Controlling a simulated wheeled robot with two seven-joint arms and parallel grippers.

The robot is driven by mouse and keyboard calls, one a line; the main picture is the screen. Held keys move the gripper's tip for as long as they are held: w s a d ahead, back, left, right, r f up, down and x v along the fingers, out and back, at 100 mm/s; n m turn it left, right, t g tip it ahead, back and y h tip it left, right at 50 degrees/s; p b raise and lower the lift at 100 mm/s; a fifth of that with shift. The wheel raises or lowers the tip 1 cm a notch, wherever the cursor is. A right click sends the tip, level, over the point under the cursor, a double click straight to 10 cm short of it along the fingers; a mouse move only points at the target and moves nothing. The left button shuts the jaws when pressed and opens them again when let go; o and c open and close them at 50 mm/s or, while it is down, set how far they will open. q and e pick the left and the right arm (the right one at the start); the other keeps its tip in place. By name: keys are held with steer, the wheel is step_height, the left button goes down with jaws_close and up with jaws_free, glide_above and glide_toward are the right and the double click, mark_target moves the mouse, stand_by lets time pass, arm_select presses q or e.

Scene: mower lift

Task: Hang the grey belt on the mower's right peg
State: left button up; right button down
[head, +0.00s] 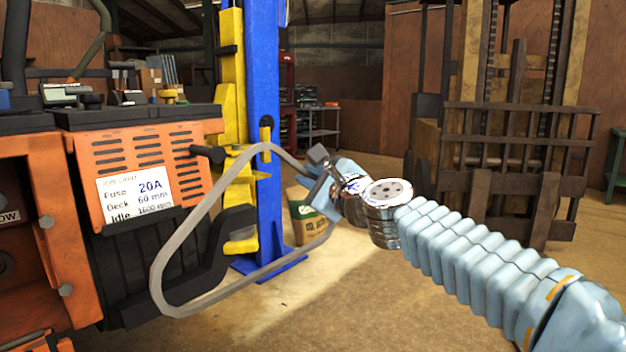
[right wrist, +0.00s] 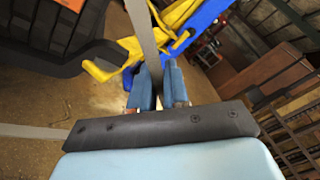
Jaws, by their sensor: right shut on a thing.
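The grey belt (head: 157,285) is a long open loop. It hangs tilted in front of the orange mower (head: 85,165), its low end at the left. My right gripper (head: 320,178) is shut on the belt's right end, to the right of the mower. In the right wrist view the belt (right wrist: 143,30) runs up from between the fingers (right wrist: 158,88). A short black peg (head: 208,154) sticks out of the mower's right side. The belt's upper strand passes just right of the peg's tip in the picture; depth between them is unclear. My left gripper is out of view.
A blue lift post (head: 264,110) with yellow brackets (head: 236,195) stands behind the belt, close to the mower. A brown bag (head: 305,214) stands beside the post. A forklift-like mast (head: 515,120) is at the right. The floor at lower middle is clear.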

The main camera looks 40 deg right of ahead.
steer(key=w, duration=1.1)
steer(key=shift+a, duration=0.45)
steer(key=shift+w, duration=0.1)
stand_by(0.4)
steer(key=shift+w+a+p, duration=0.15)
steer(key=shift+w+p, duration=0.45)
steer(key=shift+w, duration=1.35)
steer(key=shift+f, duration=0.2)
